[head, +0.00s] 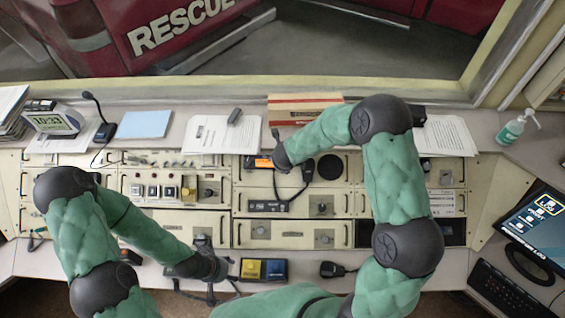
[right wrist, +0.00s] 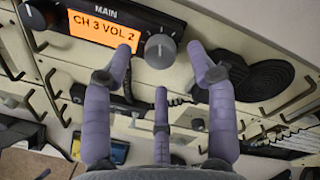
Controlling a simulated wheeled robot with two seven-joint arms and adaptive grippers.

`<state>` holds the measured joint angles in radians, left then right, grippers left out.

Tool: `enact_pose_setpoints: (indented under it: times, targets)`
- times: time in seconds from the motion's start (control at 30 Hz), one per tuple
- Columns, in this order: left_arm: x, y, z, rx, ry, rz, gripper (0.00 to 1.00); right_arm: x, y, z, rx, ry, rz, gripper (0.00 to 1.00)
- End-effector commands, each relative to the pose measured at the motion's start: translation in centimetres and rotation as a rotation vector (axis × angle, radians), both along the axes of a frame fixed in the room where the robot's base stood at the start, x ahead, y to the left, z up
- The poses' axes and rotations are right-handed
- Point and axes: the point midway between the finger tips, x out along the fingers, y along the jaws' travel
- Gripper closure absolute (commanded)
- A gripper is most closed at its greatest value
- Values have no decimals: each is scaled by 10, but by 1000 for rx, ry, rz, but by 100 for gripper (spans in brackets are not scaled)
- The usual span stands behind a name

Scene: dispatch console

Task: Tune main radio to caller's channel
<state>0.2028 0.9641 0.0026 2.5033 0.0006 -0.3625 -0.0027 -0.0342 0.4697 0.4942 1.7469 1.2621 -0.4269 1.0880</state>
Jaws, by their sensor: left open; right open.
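The main radio (right wrist: 110,35) shows best in the right wrist view, with the label MAIN and a lit orange display (right wrist: 98,35) reading CH 3 VOL 2. A grey round knob (right wrist: 160,50) sits right of the display, and another knob (right wrist: 36,17) is at its left. My right gripper (right wrist: 161,50) is open, its purple fingertips on either side of the right knob in the picture; contact cannot be told. In the head view the radio's display (head: 263,163) is left of my right gripper (head: 288,166). My left gripper (head: 220,266) is open above the console's front ledge.
A second radio (head: 268,206) and a round speaker (head: 330,167) are nearby; the speaker also shows in the right wrist view (right wrist: 250,80). Metal handles stick out of the panels. A hand microphone (head: 332,269) and yellow and blue boxes (head: 263,269) lie on the front ledge.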

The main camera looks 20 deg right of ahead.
Motion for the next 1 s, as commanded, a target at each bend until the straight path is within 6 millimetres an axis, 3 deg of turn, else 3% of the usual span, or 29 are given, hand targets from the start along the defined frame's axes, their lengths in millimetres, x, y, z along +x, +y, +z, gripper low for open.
enact_pose_setpoints:
  times: [0.2,0.57,0.77,1.0]
  targets:
    - [0,0,-3,0,0,0,42,11,-2,-19,1,0,-1,42]
    - [0,0,-3,0,-1,0,42,13,-2,-22,-1,0,1,42]
    - [0,0,-3,0,-1,0,42,13,-2,-22,-1,0,1,96]
    - [0,0,-3,0,-1,0,42,14,-2,-22,-1,-1,2,98]
